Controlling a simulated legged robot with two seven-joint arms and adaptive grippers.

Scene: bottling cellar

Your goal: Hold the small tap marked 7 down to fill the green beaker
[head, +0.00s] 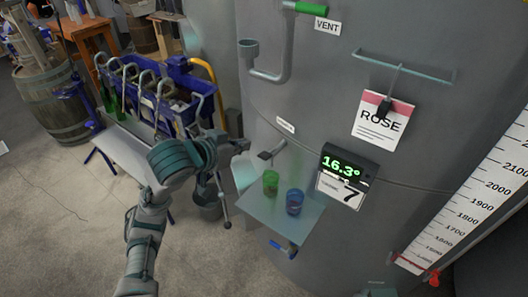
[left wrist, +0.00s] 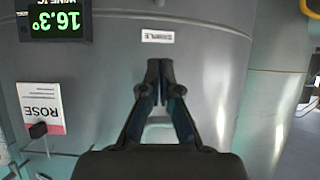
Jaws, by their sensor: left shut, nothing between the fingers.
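The small tap (head: 272,151) sticks out of the grey tank under a small white label. The green beaker (head: 270,182) stands upright on a small shelf (head: 262,208), just below the tap; its contents cannot be made out. A blue beaker (head: 294,201) stands to its right. A card with a 7 (head: 342,190) hangs under the display, right of the tap. My left gripper (head: 244,145) is shut and empty, just left of the tap and apparently apart from it. Its closed fingers show in the left wrist view (left wrist: 159,88). My right gripper is not in view.
A digital display (head: 349,164) reads 16.3°. A bent pipe (head: 268,72) and a green-handled vent valve (head: 306,8) are higher on the tank. A blue bottling machine (head: 170,90) stands behind my left arm.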

